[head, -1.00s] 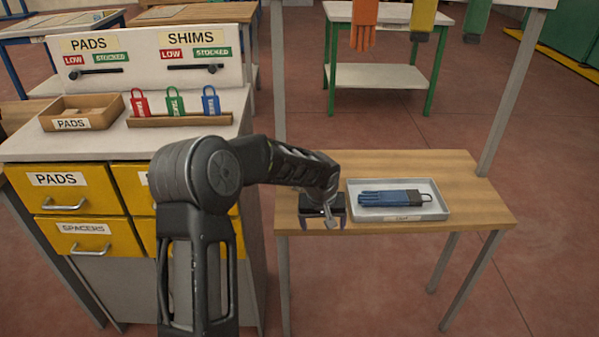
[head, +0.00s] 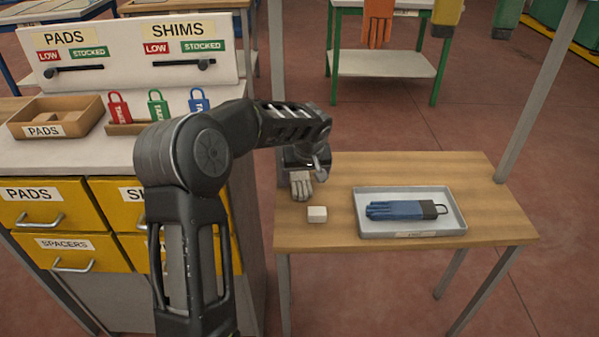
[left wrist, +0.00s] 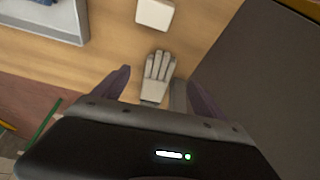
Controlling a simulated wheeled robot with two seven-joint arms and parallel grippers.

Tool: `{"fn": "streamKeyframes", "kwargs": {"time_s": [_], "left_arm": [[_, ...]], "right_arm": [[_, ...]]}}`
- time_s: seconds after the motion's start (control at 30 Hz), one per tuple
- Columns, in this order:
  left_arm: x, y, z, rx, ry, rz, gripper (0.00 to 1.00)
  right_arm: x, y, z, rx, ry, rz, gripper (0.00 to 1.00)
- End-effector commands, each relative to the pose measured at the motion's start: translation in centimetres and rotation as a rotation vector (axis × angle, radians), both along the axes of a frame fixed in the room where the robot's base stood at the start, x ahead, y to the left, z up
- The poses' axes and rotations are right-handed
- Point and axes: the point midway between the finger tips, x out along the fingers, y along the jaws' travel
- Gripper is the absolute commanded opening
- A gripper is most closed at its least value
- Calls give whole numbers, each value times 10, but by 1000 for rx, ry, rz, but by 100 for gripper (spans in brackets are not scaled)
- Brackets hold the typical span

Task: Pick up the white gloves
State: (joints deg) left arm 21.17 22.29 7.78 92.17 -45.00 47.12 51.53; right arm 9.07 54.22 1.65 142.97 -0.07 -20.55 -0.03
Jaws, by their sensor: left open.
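The white gloves (head: 301,186) lie on the wooden table near its left edge, fingers toward the front, partly hidden under my left gripper (head: 304,168). In the left wrist view the gloves (left wrist: 157,75) show as a pale grey-white glove shape. My left gripper (left wrist: 160,92) is open there, one finger on each side of the cuff end, with the glove fingers reaching beyond. Nothing is held. I cannot tell the exact height of the fingers above the table. My right gripper is not in view.
A small white block (head: 317,214) lies just in front of the gloves. A grey tray (head: 412,234) with blue gloves (head: 395,209) stands to the right. A cabinet with yellow drawers (head: 40,203) stands left. A post (head: 541,90) rises at the table's right.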

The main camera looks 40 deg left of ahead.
Motion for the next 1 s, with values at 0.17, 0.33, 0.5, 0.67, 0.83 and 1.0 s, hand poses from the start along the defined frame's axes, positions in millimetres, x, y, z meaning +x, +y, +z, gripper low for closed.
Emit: {"fn": "streamKeyframes", "kwargs": {"time_s": [0.17, 0.33, 0.5, 0.67, 0.83, 1.0], "left_arm": [[0, 0, -2, -1, 1, 0, 82], [4, 5, -17, -2, 4, 0, 82], [8, 7, -25, -1, 0, 0, 82], [8, 7, -24, -1, -1, 0, 82], [10, 9, -30, -2, 2, 0, 82], [17, 18, -51, -3, 3, 0, 82]], "right_arm": [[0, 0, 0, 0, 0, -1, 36], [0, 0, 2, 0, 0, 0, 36], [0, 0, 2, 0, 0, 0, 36], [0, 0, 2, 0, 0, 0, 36], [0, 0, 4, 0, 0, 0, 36], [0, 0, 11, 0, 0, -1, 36]]}}
